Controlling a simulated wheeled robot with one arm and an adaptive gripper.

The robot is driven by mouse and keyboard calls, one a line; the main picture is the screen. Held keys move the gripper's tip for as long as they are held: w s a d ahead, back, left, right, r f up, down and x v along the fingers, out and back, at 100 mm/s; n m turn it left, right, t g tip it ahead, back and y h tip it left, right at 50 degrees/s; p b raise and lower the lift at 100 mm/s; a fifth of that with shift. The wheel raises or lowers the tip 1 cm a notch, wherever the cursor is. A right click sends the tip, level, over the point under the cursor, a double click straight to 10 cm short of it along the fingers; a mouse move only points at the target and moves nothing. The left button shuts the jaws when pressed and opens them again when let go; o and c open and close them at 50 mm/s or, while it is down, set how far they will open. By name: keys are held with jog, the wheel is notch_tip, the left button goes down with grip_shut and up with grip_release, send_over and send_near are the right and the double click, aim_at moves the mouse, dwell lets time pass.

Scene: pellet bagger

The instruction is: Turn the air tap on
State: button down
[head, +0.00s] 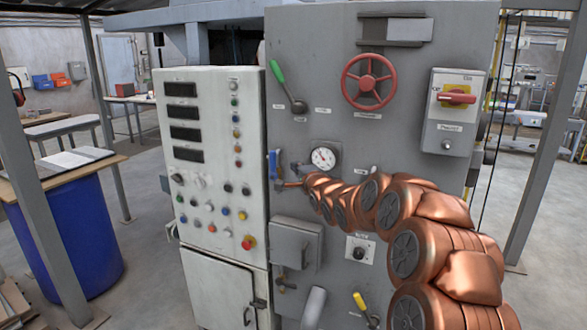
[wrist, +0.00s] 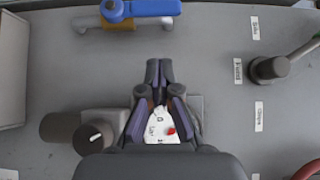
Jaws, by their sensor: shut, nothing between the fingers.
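A tap with a blue lever handle (head: 272,165) and brass body sits on the left edge of the grey panel. I take it to be the air tap, but no label on it can be read. Its lever stands upright in the head view. In the wrist view the blue lever (wrist: 140,8) lies across the top edge, over its brass body (wrist: 128,23). My gripper (wrist: 160,65) is shut and empty, its fingertips pointing at the tap with a gap between. In the head view my gripper (head: 297,169) is small, just right of the tap, partly hidden by my arm.
A round gauge (head: 324,156) is right above my arm; my fingers partly cover it (wrist: 162,130) in the wrist view. A green lever (head: 279,72), red handwheel (head: 368,82) and red-handled switch box (head: 456,97) are higher up. A white control cabinet (head: 212,84) stands left.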

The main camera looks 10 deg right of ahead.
jog(key=s+a+f+n+g+h+b, duration=0.15)
jog(key=s+f+n+g, duration=0.35)
jog(key=s, duration=0.9)
jog(key=s+a+f+n+g+b, duration=0.15)
jog(key=s+f+n+g, duration=0.4)
jog(key=s, duration=0.85)
jog(key=s+f+n+g, duration=0.2)
jog(key=s+g, duration=0.1)
jog(key=s, duration=0.9)
jog(key=s+f+n+g, duration=0.1)
jog(key=s+f+g, duration=0.2)
jog(key=s, duration=0.8)
jog(key=s+f+n+g, duration=0.2)
jog(key=s+f+g, duration=0.1)
jog(key=s, duration=0.9)
jog(key=shift+s+f+n+h+p, duration=0.15)
jog(key=shift+s+n+h+p, duration=0.2)
jog(key=shift+h, duration=0.1)
